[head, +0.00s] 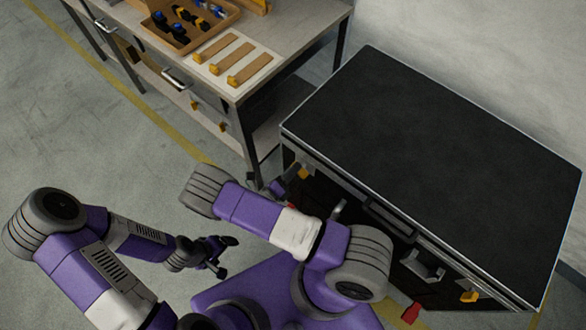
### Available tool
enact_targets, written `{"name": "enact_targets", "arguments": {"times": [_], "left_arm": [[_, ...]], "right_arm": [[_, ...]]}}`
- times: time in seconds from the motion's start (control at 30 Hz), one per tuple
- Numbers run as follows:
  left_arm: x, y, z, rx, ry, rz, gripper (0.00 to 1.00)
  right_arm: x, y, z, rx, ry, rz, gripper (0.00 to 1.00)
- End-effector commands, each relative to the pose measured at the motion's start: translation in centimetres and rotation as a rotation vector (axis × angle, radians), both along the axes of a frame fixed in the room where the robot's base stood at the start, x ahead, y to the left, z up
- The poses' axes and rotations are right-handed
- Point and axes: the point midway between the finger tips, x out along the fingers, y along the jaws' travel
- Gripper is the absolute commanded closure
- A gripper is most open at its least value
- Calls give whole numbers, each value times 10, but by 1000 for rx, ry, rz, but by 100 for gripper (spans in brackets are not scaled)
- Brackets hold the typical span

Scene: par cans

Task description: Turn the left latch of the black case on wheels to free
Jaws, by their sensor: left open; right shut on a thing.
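The black case (430,165) stands on the right with its lid closed and its front towards me. Its left latch (304,172), a small yellow-orange piece, shows at the left end of the front, just under the lid edge. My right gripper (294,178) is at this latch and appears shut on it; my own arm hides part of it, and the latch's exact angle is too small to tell. A second yellow-orange latch (469,296) is at the right end of the front. My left gripper (222,256) is open and empty, over the floor, apart from the case.
A workbench (300,25) with drawers stands at the back left, bearing a wooden tray (190,45) of parts and several wooden strips (250,70). Metal handles (425,265) stick out from the case front. A red piece (411,313) is low by the case. Floor at left is clear.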

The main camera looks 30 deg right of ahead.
Motion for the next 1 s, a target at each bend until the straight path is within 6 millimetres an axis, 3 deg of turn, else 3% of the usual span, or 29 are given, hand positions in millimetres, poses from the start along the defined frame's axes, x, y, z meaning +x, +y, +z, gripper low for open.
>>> {"name": "enact_targets", "arguments": {"times": [0.5, 1.0], "left_arm": [[0, 0, 2, 0, 0, 0, 15], [0, 0, 3, 0, 0, 0, 15]], "right_arm": [[2, -1, -4, -141, 321, 0, 100], [2, -1, -5, -170, 389, -1, 100]]}}
